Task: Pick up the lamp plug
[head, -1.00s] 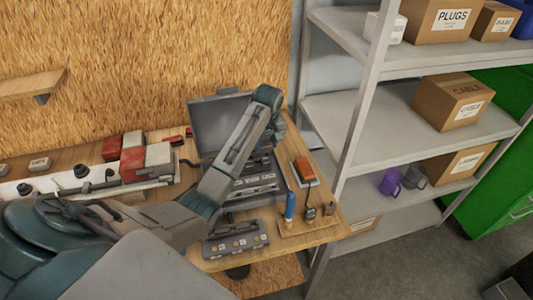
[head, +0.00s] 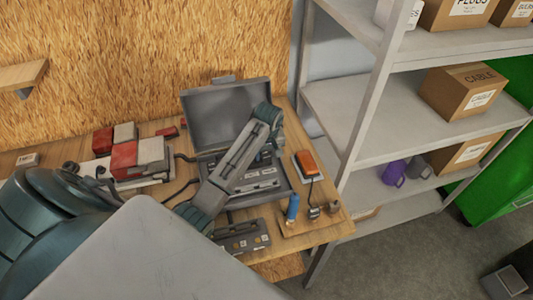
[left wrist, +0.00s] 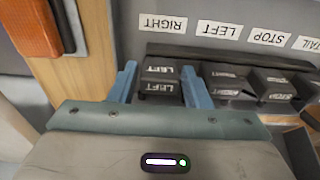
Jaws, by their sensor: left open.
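The orange lamp (head: 306,162) lies on the bench right of the open grey case (head: 224,112); it also shows at the top left of the left wrist view (left wrist: 38,25). Its dark cord runs forward to a small dark plug-like piece (head: 314,212) on the bench's front right; I cannot tell if this is the lamp plug. My left gripper (left wrist: 160,80) is open, its blue fingers either side of a dark block marked LEFT (left wrist: 160,70) in the case. I cannot tell if they touch it. In the head view my arm hides the fingers. My right gripper is out of view.
A blue-handled tool (head: 292,208) stands by the plug-like piece. A grey box with buttons (head: 243,236) sits at the bench front. Red and grey blocks (head: 138,155) are at left. A metal shelf (head: 400,118) with cartons (head: 463,92) stands at right.

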